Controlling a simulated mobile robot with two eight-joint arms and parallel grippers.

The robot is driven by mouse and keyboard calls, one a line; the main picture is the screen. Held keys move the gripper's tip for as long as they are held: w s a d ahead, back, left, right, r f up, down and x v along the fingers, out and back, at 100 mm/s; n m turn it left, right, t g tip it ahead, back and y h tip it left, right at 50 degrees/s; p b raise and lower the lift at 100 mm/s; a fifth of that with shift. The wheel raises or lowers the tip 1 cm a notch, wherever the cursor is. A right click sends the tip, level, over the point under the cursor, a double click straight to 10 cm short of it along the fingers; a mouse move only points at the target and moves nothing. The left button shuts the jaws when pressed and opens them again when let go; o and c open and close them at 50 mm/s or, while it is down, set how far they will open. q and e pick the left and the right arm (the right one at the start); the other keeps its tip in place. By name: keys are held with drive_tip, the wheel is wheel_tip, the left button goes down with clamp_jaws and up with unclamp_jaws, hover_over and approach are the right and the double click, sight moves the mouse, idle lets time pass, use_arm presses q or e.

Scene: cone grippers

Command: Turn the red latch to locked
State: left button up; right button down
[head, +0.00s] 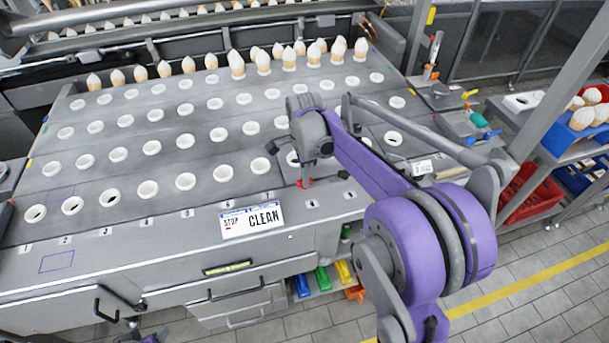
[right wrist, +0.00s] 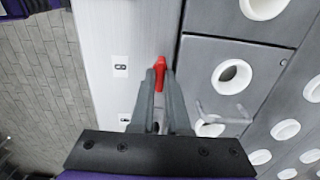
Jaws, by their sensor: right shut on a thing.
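The red latch (head: 305,184) is on the front edge of the grey machine deck, right of the CLEAN sign. In the right wrist view the red latch (right wrist: 160,72) shows as a small red handle between and just past the fingertips. My right gripper (right wrist: 160,85) is shut on it, with both fingers close against its sides. In the head view my right gripper (head: 304,176) comes down on the latch from above, and my wrist hides part of it. Only a small piece of my left arm shows at the bottom edge; its gripper is out of view.
The deck (head: 215,90) has rows of white-rimmed holes, with cones standing in the back rows. The STOP/CLEAN sign (head: 251,220) is left of the latch. A small slotted plate (right wrist: 121,66) lies left of the latch in the wrist view. A red crate (head: 530,192) stands at right.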

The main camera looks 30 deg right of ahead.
drive_tip(key=shift+n, duration=0.3)
drive_tip(key=n, duration=0.4)
drive_tip(key=shift+b, duration=0.35)
drive_tip(key=n, duration=0.4)
drive_tip(key=shift+n, duration=0.3)
drive_tip(key=n, duration=0.4)
drive_tip(key=shift+b, duration=0.4)
drive_tip(key=n, duration=0.4)
drive_tip(key=shift+n, duration=0.4)
drive_tip(key=c, duration=0.9)
unclamp_jaws()
